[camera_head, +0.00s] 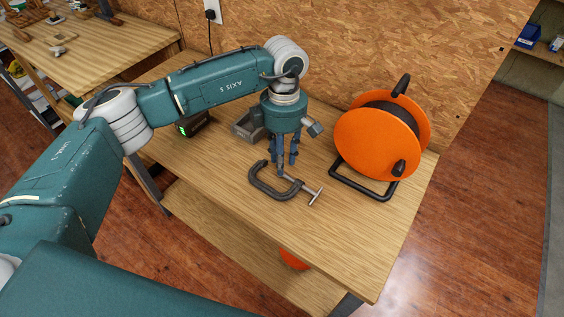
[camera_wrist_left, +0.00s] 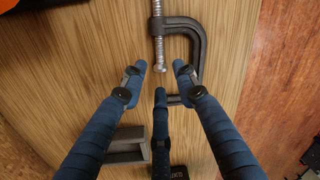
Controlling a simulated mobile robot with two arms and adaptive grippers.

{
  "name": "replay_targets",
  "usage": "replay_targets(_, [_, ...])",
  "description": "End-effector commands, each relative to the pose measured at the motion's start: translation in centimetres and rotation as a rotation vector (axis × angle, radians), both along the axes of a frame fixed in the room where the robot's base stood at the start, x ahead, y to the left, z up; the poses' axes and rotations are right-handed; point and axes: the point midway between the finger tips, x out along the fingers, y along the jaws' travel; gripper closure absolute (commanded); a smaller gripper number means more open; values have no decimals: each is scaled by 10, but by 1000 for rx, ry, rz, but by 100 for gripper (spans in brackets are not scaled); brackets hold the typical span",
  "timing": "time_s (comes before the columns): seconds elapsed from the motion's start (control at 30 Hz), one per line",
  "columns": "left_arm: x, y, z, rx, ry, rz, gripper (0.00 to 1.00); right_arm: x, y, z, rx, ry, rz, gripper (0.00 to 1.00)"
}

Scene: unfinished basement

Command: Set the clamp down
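The dark grey C-clamp (camera_head: 262,188) with a bare metal screw and cross handle lies flat on the wooden workbench (camera_head: 330,245), near its front edge. It also shows at the top of the left wrist view (camera_wrist_left: 199,50). My left gripper (camera_head: 283,167) points down just over the clamp, its blue fingers at the clamp's back side. In the left wrist view the three fingers (camera_wrist_left: 160,76) are spread apart, with nothing held between them. One fingertip is close to the clamp's frame; I cannot tell if it touches. My right gripper is not in view.
An orange cable reel (camera_head: 370,142) on a black stand is right of the clamp. A small grey open box (camera_head: 243,127) and a black device with a green light (camera_head: 194,126) are behind and left. Bare bench top lies in front left and front right.

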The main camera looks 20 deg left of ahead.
Motion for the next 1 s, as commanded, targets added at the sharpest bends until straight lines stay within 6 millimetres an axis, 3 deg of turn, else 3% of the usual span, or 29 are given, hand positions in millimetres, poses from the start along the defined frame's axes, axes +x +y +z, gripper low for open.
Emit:
replay_targets(0.03, [2, 0, 20, -1, -3, 0, 70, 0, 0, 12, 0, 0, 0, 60])
replay_targets(0.1, [3, 0, 35, 0, -2, 0, 70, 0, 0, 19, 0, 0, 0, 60])
replay_targets(0.4, [6, 0, 80, 1, -1, 0, 70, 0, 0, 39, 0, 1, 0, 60])
replay_targets(1.0, [7, 0, 85, 0, 1, 0, 70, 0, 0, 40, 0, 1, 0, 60])
